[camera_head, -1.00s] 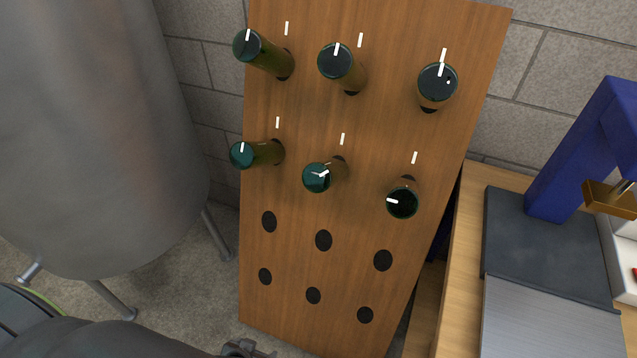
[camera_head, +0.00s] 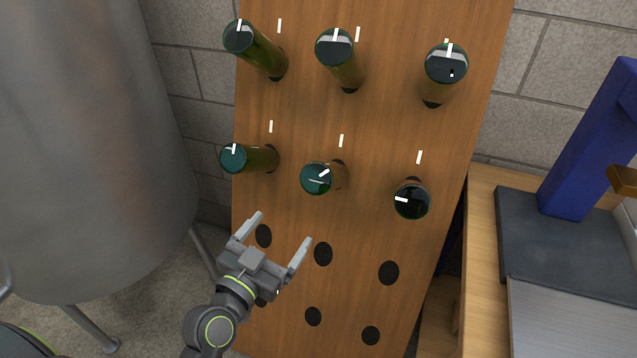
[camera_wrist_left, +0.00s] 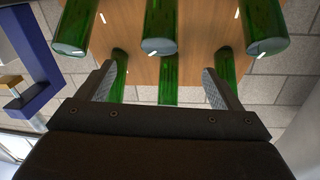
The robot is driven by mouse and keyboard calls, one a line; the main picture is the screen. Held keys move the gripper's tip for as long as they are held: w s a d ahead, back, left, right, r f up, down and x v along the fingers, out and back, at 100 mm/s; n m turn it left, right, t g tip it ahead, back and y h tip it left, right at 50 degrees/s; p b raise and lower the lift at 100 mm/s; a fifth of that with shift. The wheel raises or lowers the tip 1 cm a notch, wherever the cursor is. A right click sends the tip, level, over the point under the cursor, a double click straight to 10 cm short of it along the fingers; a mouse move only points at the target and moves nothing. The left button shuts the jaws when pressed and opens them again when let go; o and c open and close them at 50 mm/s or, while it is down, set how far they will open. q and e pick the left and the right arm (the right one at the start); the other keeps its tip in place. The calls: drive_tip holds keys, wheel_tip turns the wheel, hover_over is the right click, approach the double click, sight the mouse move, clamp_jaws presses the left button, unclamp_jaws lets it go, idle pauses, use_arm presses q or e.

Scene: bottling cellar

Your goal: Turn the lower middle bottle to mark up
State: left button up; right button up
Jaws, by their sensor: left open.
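The lower middle bottle (camera_head: 316,180) sticks out of the wooden rack, its dark green end facing me. A white mark on that end points to the right and slightly up, not straight up. A white line (camera_head: 341,141) on the board stands above it. My left gripper (camera_head: 281,229) is open and empty, below and left of this bottle and apart from it. In the left wrist view, which looks upside down, the open jaws (camera_wrist_left: 158,70) are in line with a middle bottle (camera_wrist_left: 160,22). My right gripper is not in view.
The lower left bottle (camera_head: 234,158) and lower right bottle (camera_head: 411,200) flank it; three more bottles stick out above. Empty holes (camera_head: 388,273) lie below. A steel tank (camera_head: 90,150) stands left, and a bench with a blue press (camera_head: 590,140) stands right.

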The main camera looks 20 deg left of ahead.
sight(319, 179)
use_arm(q)
drive_tip(key=w+p, duration=0.1)
drive_tip(key=w, duration=0.4)
drive_tip(key=w+d+p, duration=0.1)
drive_tip(key=w+p, duration=0.1)
drive_tip(key=w, duration=0.3)
drive_tip(key=w+d+p, duration=0.1)
drive_tip(key=w+p, duration=0.1)
drive_tip(key=w, duration=0.4)
drive_tip(key=shift+d+r, duration=0.2)
drive_tip(key=shift+d, duration=0.05)
drive_tip(key=shift+w+d+f+p, duration=0.1)
drive_tip(key=shift+w+p, duration=0.25)
drive_tip(key=shift+w, duration=0.2)
drive_tip(key=c, duration=1)
